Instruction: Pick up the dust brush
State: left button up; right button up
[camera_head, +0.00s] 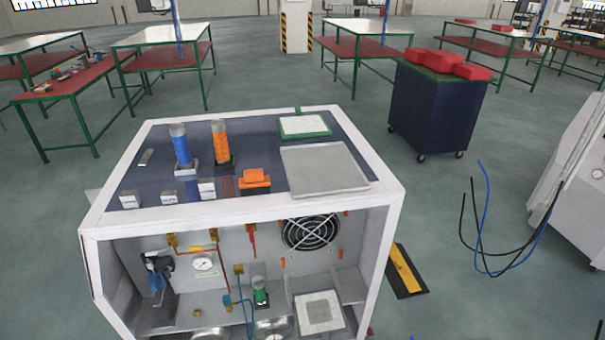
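I cannot make out a dust brush for certain in the head view. An orange block-shaped thing (254,180) lies on the dark top of the white generator cabinet (250,210), near its front edge; it is too small to tell what it is. Neither of my grippers is in view.
The cabinet top also holds a blue cylinder (181,147), an orange cylinder (222,143), small grey blocks (168,197), a grey tray (324,168) and a green-framed panel (304,125). A dark cart (430,110) and loose cables (483,220) are right; tables stand behind.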

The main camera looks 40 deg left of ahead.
aim_at(255, 180)
jog(key=l+u, duration=0.1)
jog(key=u, duration=1.65)
